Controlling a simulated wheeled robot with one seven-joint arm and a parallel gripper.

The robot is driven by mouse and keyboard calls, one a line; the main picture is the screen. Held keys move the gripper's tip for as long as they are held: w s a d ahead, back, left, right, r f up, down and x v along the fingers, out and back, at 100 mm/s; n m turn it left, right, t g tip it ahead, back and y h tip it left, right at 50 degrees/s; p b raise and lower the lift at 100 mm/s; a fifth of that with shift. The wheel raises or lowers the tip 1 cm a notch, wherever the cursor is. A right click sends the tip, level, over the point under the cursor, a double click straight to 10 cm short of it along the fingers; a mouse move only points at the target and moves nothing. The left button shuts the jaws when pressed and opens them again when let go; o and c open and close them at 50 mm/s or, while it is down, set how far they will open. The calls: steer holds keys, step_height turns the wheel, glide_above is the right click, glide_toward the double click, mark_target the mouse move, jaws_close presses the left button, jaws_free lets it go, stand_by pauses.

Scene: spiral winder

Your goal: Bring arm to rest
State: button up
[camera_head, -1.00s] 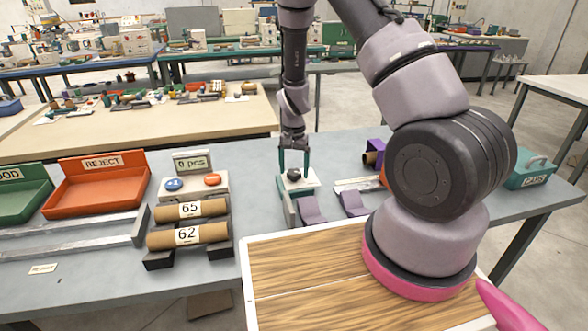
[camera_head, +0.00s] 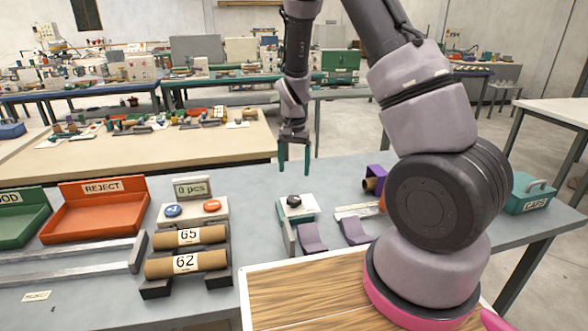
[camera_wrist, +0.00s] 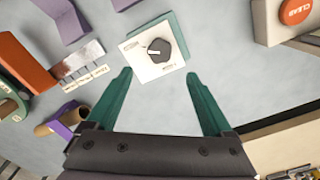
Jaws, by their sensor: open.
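My gripper (camera_head: 294,168) hangs from my arm above the grey table, fingers pointing down, open and empty. Below it stands a small white box with a black knob (camera_head: 295,201). The wrist view shows the same knob box (camera_wrist: 157,50) just beyond and between my two green fingertips (camera_wrist: 158,75), apart from them. Nothing is held between the fingers.
Two cardboard tubes marked 65 (camera_head: 190,236) and 62 (camera_head: 186,263) lie on a rack, before a counter reading 0 pcs (camera_head: 192,188). A red REJECT tray (camera_head: 95,210) is at left. Purple supports (camera_head: 312,238) stand right of the rack. A CAPS box (camera_head: 533,195) is at the right.

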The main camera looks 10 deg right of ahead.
steer(key=s+d+r+t+y, duration=0.1)
steer(key=s+r, duration=0.2)
steer(key=r, duration=0.7)
steer(key=s+d+r+t+y, duration=0.1)
steer(key=s+d+r+t, duration=0.15)
steer(key=r, duration=0.85)
steer(key=s+d+r+n+t, duration=0.1)
steer(key=s+r+t, duration=0.1)
steer(key=s+r, duration=0.4)
steer(key=s+d+r+n+t, duration=0.1)
steer(key=s+r, duration=0.5)
steer(key=s, duration=0.5)
steer(key=shift+r+t, duration=0.25)
steer(key=shift+t, duration=0.1)
steer(key=shift+d, duration=0.1)
